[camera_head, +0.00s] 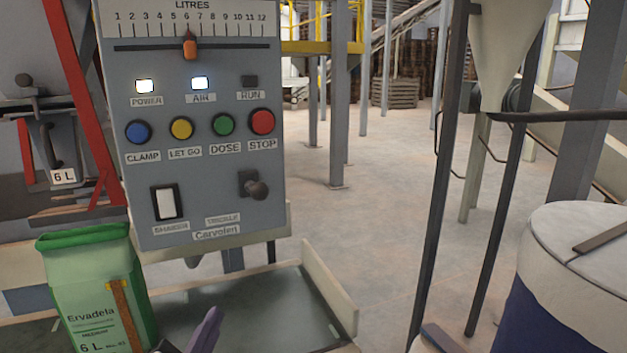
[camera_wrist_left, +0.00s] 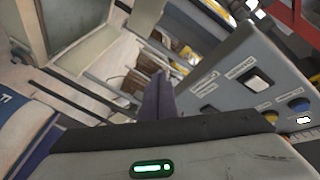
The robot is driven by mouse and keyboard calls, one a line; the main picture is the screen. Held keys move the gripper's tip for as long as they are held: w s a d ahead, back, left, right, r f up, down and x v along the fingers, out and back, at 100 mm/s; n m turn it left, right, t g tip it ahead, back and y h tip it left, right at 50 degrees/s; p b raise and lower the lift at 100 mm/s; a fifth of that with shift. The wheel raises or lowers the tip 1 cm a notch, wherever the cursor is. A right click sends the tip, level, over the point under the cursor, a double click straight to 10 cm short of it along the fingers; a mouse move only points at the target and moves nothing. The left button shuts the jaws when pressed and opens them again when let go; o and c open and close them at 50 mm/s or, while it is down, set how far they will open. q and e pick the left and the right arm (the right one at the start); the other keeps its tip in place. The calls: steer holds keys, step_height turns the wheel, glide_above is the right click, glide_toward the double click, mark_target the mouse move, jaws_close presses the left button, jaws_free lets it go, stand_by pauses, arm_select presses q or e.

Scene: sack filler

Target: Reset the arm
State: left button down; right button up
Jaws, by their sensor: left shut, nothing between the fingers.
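My left gripper (camera_head: 207,331) shows at the bottom of the head view as a purple finger tip, below the control panel and just right of the green sack. In the left wrist view its dark purple fingers (camera_wrist_left: 158,98) are together with nothing between them. It is apart from the grey control panel (camera_head: 205,120), whose POWER and AIR lamps are lit and RUN lamp is dark. Most of my left arm is hidden below the picture. My right gripper is in neither view.
A green 6 L sack (camera_head: 95,285) stands upright at the lower left. A dark tray (camera_head: 260,305) with a pale rim lies under the panel. A white-topped container (camera_head: 585,260) and dark posts (camera_head: 440,170) stand at right. The floor between is clear.

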arm_select(q)
steer(key=s+d+f+n+g+h, duration=0.1)
steer(key=s+f+n+g, duration=0.7)
steer(key=s+f, duration=1.7)
step_height(320, 180, down, 4)
steer(key=shift+s+d+f+g+h, duration=0.2)
steer(key=shift+d+g+h, duration=0.15)
steer(key=shift+d, duration=0.2)
stand_by(1.3)
